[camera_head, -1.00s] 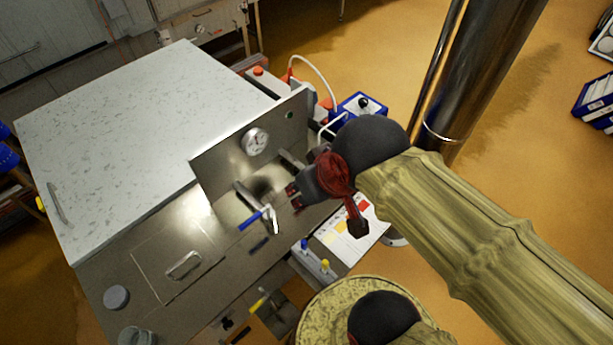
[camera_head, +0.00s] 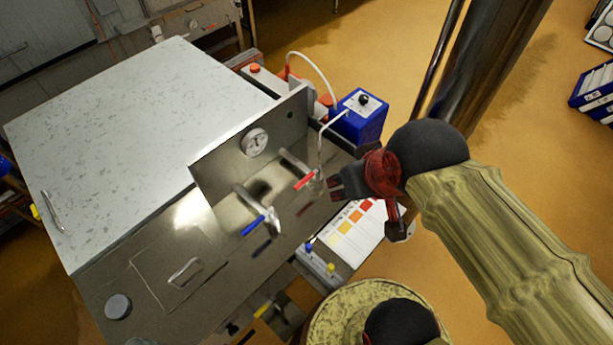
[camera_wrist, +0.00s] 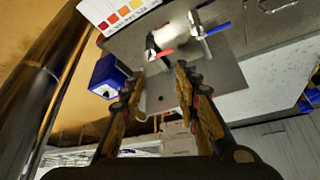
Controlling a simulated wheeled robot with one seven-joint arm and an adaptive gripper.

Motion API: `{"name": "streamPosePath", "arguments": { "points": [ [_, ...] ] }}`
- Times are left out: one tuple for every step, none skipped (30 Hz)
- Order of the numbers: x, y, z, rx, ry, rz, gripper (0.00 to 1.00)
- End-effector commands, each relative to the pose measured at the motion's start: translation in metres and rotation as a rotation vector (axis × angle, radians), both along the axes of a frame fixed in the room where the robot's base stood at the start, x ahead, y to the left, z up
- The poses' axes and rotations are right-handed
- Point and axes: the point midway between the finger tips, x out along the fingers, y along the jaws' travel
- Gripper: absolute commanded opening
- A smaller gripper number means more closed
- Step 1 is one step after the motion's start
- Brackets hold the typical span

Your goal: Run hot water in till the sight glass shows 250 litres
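A tap with a red lever (camera_head: 305,180) and a tap with a blue lever (camera_head: 253,225) stand on a steel top, in front of an upright steel panel. The red lever (camera_wrist: 162,53) and blue lever (camera_wrist: 218,28) also show in the wrist view. My gripper (camera_head: 332,188) is just right of the red lever, apart from it. In the wrist view my gripper (camera_wrist: 160,71) has its fingers spread with nothing between them; the red lever is beyond the tips. A round dial (camera_head: 254,142) is on the panel; its reading is too small to tell. I cannot make out a sight glass.
A blue box with a black knob (camera_head: 360,117) and a white hose stands behind my gripper. A colour chart (camera_head: 352,228) lies in front, below it. A large pale lid (camera_head: 130,130) fills the left. A steel column (camera_head: 480,70) rises at the right.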

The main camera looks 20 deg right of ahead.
Motion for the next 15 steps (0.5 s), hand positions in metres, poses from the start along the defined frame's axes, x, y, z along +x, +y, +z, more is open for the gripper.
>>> {"name": "streamPosePath", "arguments": {
  "points": [
    [0.001, 0.0, 0.006, 0.0, 0.007, -0.001, 0.32],
    [0.002, -0.001, 0.008, 0.0, 0.018, -0.002, 0.32],
    [0.003, -0.001, 0.008, 0.0, 0.043, -0.004, 0.32],
    [0.004, -0.001, 0.006, 0.0, 0.07, -0.004, 0.32],
    [0.005, -0.002, 0.002, 0.001, 0.1, -0.005, 0.32],
    [0.007, -0.002, -0.001, 0.0, 0.142, -0.007, 0.32],
    [0.009, -0.002, -0.004, 0.001, 0.173, -0.008, 0.32],
    [0.011, -0.002, -0.007, 0.004, 0.205, -0.01, 0.32],
    [0.014, -0.001, -0.011, 0.01, 0.249, -0.014, 0.32],
    [0.016, 0.0, -0.014, 0.016, 0.279, -0.017, 0.32],
    [0.019, 0.001, -0.017, 0.023, 0.308, -0.02, 0.32],
    [0.024, 0.002, -0.022, 0.033, 0.344, -0.026, 0.32],
    [0.028, 0.004, -0.025, 0.042, 0.368, -0.032, 0.32],
    [0.032, 0.005, -0.029, 0.052, 0.392, -0.04, 0.32],
    [0.038, 0.007, -0.034, 0.066, 0.421, -0.053, 0.32]
  ]
}}
